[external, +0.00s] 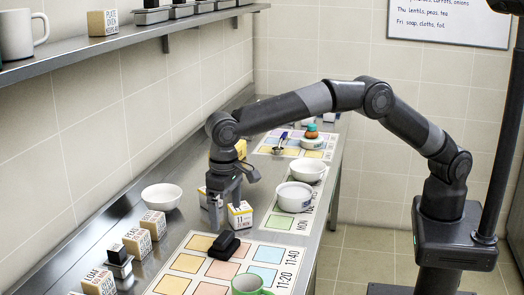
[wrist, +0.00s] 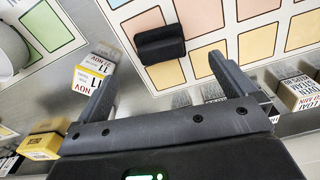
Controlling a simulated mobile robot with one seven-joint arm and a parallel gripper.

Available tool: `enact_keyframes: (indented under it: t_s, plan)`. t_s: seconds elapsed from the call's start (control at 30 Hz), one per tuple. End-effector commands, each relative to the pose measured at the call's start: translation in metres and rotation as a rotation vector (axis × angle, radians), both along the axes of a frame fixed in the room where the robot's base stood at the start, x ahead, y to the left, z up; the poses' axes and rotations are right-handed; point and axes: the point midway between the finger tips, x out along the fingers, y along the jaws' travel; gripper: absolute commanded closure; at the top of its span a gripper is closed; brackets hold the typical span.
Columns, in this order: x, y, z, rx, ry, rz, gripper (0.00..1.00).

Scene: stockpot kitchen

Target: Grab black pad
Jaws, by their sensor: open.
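The black pad (external: 224,246) lies on the large printed mat with coloured squares (external: 182,289) in the external view. In the wrist view the pad (wrist: 160,44) is a dark, rounded block on the mat, ahead of my fingers and apart from them. My gripper (external: 224,205) points down over the counter, behind the pad in the external view. In the wrist view my gripper (wrist: 162,68) has its two fingers wide apart with nothing between them.
A small calendar box (external: 240,214) stands close beside my gripper. A green mug (external: 250,286) stands near the pad. White bowls (external: 162,196) (external: 294,196) stand left and right. Labelled boxes (external: 137,243) line the wall side, one near a small black item (external: 117,254).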

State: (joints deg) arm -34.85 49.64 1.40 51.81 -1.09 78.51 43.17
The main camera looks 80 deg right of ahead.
Motion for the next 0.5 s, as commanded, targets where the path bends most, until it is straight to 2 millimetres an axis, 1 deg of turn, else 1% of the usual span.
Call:
enact_keyframes:
  t_s: [0.1,0.2,0.5]
  plan:
    - [-0.001,-0.001,-0.021,-0.003,0.004,0.0,0.0]
    - [0.0,-0.001,-0.036,-0.003,0.003,0.0,0.0]
    - [0.001,-0.001,-0.057,-0.002,0.002,0.0,0.0]
